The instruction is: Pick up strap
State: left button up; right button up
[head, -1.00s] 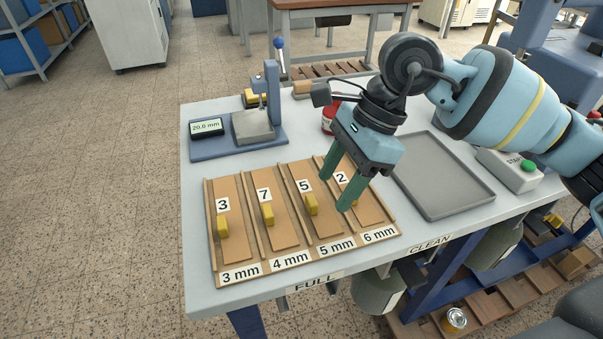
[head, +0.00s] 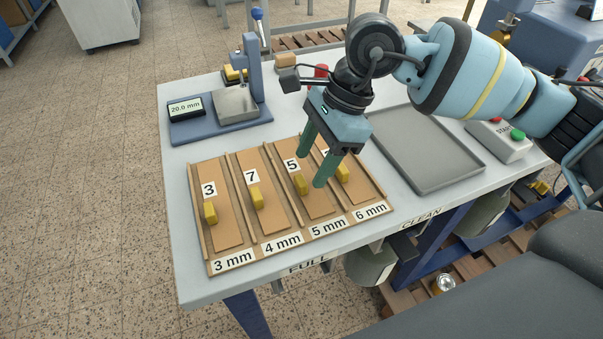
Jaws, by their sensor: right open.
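Several brown boards lie side by side in a slotted wooden rack (head: 295,240), each with a raised yellow strap-like tab. The 3 mm board has one tab (head: 210,212), the 4 mm board another (head: 256,197). The tab of the 5 mm board (head: 300,184) is close to my right gripper. The tab of the 6 mm board (head: 342,172) is just right of the fingers. My right gripper (head: 312,170) is open and empty, its green fingers pointing down over the 5 mm board. It partly hides the number card on the 6 mm board. My left gripper is out of view.
A gauge reading 20.0 mm (head: 185,107) stands behind the rack on a blue base. An empty grey tray (head: 440,180) lies to the right, with a START button box (head: 500,140) beyond it. The table's front edge is just below the rack.

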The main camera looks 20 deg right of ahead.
aim_at(303, 180)
jog(key=x, duration=0.4)
jog(key=shift+w+a+f, duration=0.1)
jog(key=shift+w, duration=0.05)
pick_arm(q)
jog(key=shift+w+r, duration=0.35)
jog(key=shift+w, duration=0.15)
pick_arm(e)
jog(key=c, duration=1.1)
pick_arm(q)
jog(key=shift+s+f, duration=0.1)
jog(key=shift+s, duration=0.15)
pick_arm(e)
jog(key=shift+o, duration=0.2)
